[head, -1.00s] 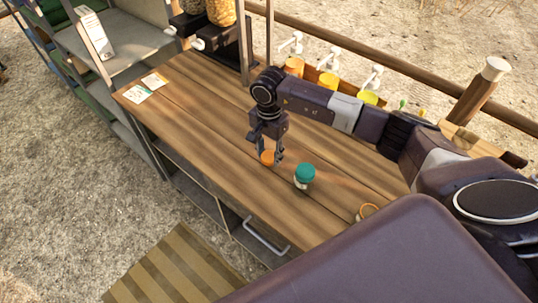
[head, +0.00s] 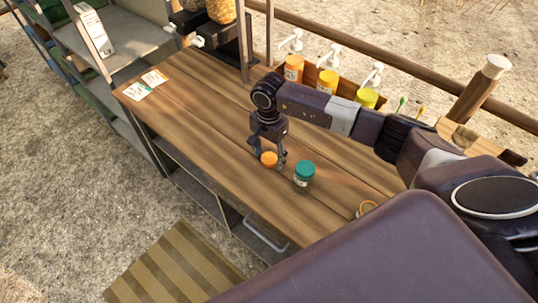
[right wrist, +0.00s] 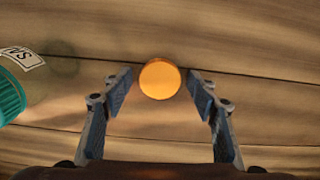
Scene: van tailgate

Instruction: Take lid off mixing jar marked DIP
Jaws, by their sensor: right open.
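A small round orange top (head: 269,159) stands on the wooden counter, between the fingers of my right gripper (head: 269,162). In the right wrist view the orange top (right wrist: 160,79) is round and plain, seen from above. The right gripper's fingers (right wrist: 160,95) are open on either side of it, with gaps showing. A jar with a teal lid (head: 305,169) stands just right of the gripper. In the right wrist view this teal-lidded jar (right wrist: 10,95) is at the left edge, its label partly cut off. I cannot read DIP on either. My left gripper is out of view.
Pump bottles (head: 327,80) with orange and yellow contents stand along the counter's back edge. Two cards (head: 146,86) lie at the left end. A small round container (head: 367,208) is near the right front. The counter's left half is mostly clear.

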